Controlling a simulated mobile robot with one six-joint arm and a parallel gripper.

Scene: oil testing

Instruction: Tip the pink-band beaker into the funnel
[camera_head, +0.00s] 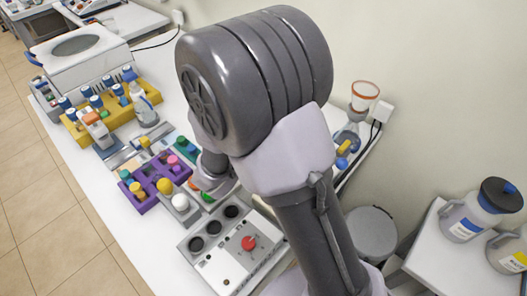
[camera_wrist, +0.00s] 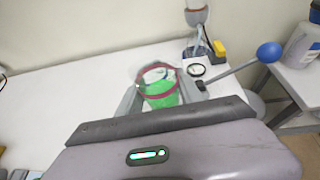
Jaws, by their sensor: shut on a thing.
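The pink-band beaker (camera_wrist: 160,93), clear with a dark pink band and bright green contents, is between the fingers of my gripper (camera_wrist: 161,99) in the wrist view. My gripper is shut on it, and it looks roughly upright. The clear funnel (camera_head: 364,93) with an orange rim stands at the back right in the head view, above a glass flask (camera_head: 348,138). In the wrist view the funnel (camera_wrist: 196,14) is cut by the top edge, beyond the beaker and apart from it.
A lever with a blue ball (camera_wrist: 268,52) lies right of the beaker. A purple rack (camera_head: 148,190), a control box with a red knob (camera_head: 249,243) and a yellow rack (camera_head: 100,120) crowd the bench. Large jugs (camera_head: 470,220) stand right.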

